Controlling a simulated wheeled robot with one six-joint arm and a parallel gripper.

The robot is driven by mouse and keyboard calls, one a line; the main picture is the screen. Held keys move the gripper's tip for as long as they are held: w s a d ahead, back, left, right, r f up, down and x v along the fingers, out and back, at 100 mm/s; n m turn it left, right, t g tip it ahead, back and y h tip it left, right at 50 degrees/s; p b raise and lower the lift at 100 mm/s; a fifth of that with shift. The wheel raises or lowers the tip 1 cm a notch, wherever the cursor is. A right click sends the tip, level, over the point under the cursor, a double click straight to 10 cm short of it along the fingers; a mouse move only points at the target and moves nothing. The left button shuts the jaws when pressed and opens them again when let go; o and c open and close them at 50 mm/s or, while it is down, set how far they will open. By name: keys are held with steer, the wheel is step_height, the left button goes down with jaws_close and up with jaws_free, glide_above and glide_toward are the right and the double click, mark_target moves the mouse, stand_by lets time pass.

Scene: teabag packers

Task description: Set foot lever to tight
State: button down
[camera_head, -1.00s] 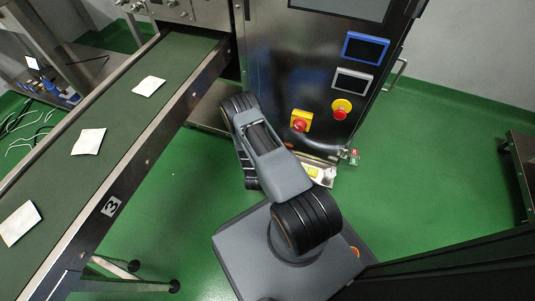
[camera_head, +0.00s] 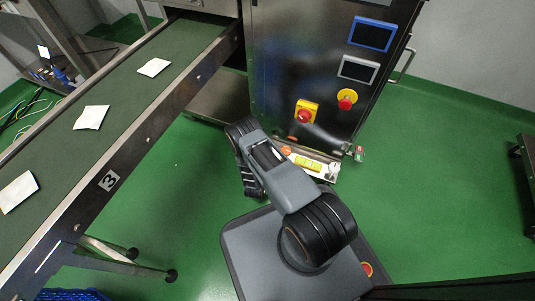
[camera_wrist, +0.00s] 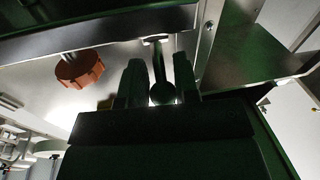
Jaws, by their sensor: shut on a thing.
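In the wrist view my gripper (camera_wrist: 160,72) points up under a steel machine part, one dark finger on each side of a thin dark lever (camera_wrist: 162,92) with a round ball end. The lever hangs down from a pale fitting in the steel edge above, and the gripper is shut on it. I take it to be the foot lever; no tight or loose marking on it is readable. In the head view my arm reaches low beside the steel cabinet (camera_head: 315,60). The gripper and lever are hidden there.
An orange-red knob (camera_wrist: 80,68) is left of the fingers in the wrist view. A low plate with a yellow label (camera_head: 308,163) lies at the cabinet's foot. A green conveyor belt (camera_head: 125,97) with white bags (camera_head: 91,117) stands left. Green floor (camera_head: 440,200) is clear right.

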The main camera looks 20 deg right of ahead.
steer(key=shift+a, duration=0.1)
steer(key=c, duration=0.9)
jaws_free()
steer(key=shift+o, duration=0.2)
